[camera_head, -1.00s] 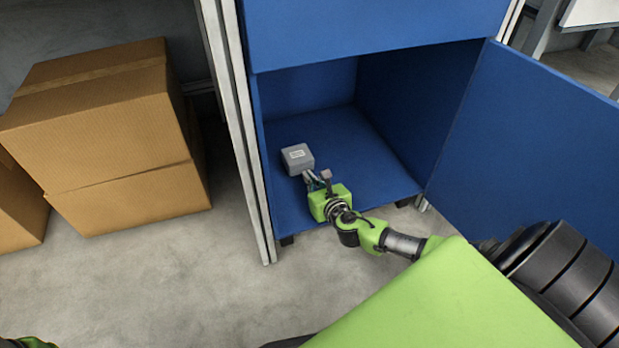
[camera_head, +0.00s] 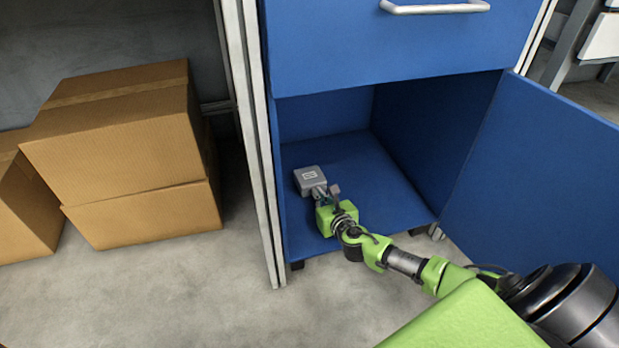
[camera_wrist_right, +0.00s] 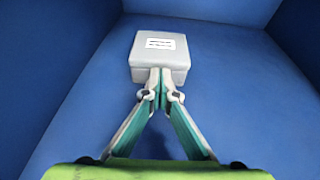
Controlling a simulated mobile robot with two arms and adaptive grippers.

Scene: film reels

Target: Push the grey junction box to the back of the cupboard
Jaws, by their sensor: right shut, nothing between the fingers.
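The grey junction box (camera_head: 310,179) sits on the blue floor of the cupboard (camera_head: 382,196), near the left wall, with clear floor behind it. In the right wrist view the box (camera_wrist_right: 160,48) stands straight ahead, with a white label on its top. My right gripper (camera_head: 323,192) reaches in through the open front. Its fingers (camera_wrist_right: 160,84) are shut with nothing between them, and their tips are at the near face of the box, seemingly touching it. My left gripper is not in view.
The cupboard door (camera_head: 540,180) stands open on the right. A blue drawer front (camera_head: 400,45) is above the opening. Stacked cardboard boxes (camera_head: 130,165) stand on the floor to the left, beyond a pale upright post (camera_head: 257,150).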

